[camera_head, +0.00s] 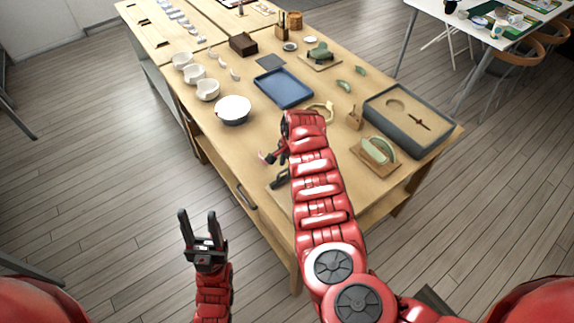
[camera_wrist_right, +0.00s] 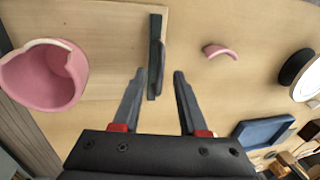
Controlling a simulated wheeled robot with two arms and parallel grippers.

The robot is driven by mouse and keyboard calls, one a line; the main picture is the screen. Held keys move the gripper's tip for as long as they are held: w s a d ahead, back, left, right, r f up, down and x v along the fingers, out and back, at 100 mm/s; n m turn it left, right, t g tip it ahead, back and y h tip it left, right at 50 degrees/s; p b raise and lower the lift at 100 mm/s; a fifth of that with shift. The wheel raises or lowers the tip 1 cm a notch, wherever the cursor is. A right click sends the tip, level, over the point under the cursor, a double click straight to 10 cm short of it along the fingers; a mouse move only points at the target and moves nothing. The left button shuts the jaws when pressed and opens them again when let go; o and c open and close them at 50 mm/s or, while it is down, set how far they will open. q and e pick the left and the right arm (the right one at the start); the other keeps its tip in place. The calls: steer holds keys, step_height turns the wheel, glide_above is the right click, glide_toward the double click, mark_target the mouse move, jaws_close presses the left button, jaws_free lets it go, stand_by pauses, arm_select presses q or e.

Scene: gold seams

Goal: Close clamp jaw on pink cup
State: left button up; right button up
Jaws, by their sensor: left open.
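The pink cup (camera_wrist_right: 42,78), with a broken rim, is at the left of the right wrist view beside a pale wooden board. A dark upright clamp jaw (camera_wrist_right: 155,58) stands at the board's right edge, apart from the cup in this view. My right gripper (camera_wrist_right: 159,73) is open, its two fingers either side of the jaw's lower end; I cannot tell whether they touch it. A pink shard (camera_wrist_right: 221,51) lies to the right. In the head view my right arm hides the cup. My left gripper (camera_head: 198,214) is open and empty, off the table's left side.
On the table are a blue tray (camera_head: 283,89), a white bowl (camera_head: 233,110), a grey sand tray (camera_head: 378,105) and a green piece on a wooden stand (camera_head: 377,152). The blue tray also shows in the right wrist view (camera_wrist_right: 262,132). The floor around my left gripper is clear.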

jaws_close()
stand_by(1.3)
